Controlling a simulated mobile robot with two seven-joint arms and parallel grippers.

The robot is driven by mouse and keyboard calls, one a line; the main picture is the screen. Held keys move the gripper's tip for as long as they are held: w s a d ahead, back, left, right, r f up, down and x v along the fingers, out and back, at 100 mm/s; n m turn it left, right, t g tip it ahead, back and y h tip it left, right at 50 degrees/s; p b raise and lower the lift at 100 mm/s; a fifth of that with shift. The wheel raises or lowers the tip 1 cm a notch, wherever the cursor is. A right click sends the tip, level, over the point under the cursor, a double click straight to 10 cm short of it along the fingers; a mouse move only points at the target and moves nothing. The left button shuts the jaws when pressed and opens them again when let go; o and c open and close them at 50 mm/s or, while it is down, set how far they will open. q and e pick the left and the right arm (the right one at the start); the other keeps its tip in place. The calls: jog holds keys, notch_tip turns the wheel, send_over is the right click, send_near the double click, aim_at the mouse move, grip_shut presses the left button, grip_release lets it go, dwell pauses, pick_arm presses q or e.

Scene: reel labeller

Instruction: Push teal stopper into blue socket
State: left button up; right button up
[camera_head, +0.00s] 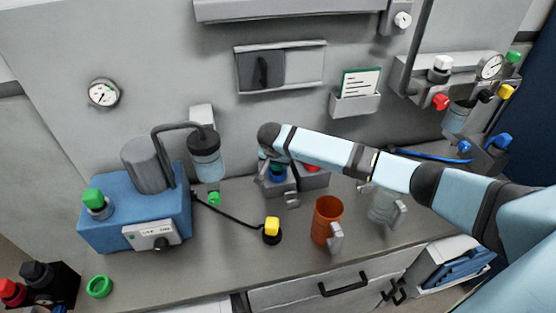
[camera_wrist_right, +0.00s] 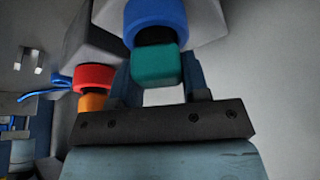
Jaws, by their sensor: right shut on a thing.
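The blue socket (camera_wrist_right: 156,16) is a thick blue ring on a grey block, at the top of the right wrist view. In the head view the blue (camera_head: 278,165) shows small beneath my right wrist. The teal stopper (camera_wrist_right: 155,66) is a squarish teal block with a dark neck, lined up with the blue ring. The neck's far end meets or enters the ring; how deep I cannot tell. My right gripper (camera_wrist_right: 158,78) has one finger on each side of the teal stopper and is shut on it. My left gripper is not in view.
A red ring (camera_wrist_right: 94,77) with an orange piece is beside the blue socket. An orange mug (camera_head: 325,217) and a clear mug (camera_head: 381,206) stand on the grey counter (camera_head: 225,260) in front. A blue machine (camera_head: 130,217) with a green-topped knob stands left. The front-middle counter is mostly free.

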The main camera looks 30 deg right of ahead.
jog(key=shift+s+f+p, duration=0.1)
jog(key=shift+f+p, duration=0.25)
jog(key=shift+p, duration=0.8)
dwell(1.8)
jog(key=o, duration=1)
jog(key=b+v, duration=0.1)
jog(key=v, duration=1.2)
jog(key=shift+r, duration=0.4)
jog(key=shift+a, duration=0.15)
